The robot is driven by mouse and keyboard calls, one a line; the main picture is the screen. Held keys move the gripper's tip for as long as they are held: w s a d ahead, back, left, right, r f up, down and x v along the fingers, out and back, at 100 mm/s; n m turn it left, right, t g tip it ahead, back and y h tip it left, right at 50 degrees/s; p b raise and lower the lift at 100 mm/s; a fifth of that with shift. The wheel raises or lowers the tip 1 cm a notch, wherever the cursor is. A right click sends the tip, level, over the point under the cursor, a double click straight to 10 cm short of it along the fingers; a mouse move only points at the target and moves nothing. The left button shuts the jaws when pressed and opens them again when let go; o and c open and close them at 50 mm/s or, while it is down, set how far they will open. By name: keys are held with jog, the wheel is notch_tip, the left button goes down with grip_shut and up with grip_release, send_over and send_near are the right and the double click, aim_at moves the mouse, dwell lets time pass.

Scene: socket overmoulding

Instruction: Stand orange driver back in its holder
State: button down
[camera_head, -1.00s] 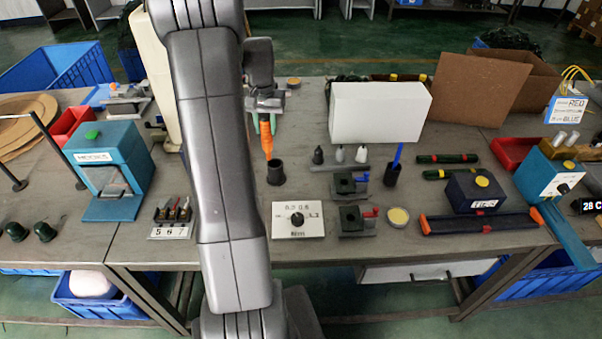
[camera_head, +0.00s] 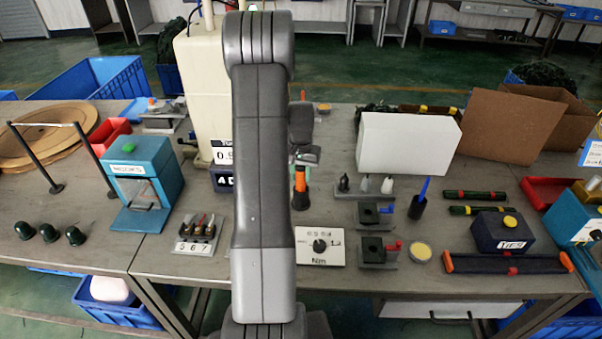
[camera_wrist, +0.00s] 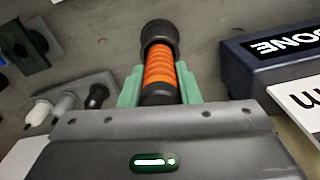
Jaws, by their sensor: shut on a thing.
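The orange driver (camera_head: 299,180) has an orange ribbed handle with black ends. In the wrist view the driver (camera_wrist: 159,68) lies between the green fingers of my gripper (camera_wrist: 159,88), which are shut on it. The black round holder (camera_head: 300,200) stands on the bench directly below the driver, partly hidden by my arm. In the wrist view the far end of the driver meets the mouth of the holder (camera_wrist: 158,35) and appears to be inside it. How deep it sits cannot be told. My gripper (camera_head: 303,172) is mostly hidden behind my arm in the head view.
A torque display box (camera_head: 320,246) stands in front of the holder. Small bottles on a rack (camera_head: 365,187) and a dark cup with a blue pen (camera_head: 417,207) are to the right. A white box (camera_head: 408,143) stands behind. A small tool rack (camera_head: 198,235) is at left.

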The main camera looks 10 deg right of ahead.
jog(key=c, duration=1.1)
grip_release()
jog(key=shift+f, duration=0.1)
notch_tip(320, 180, up, 12)
jog(key=shift+r+b, duration=0.2)
jog(key=shift+b, duration=0.45)
jog(key=shift+f, duration=0.1)
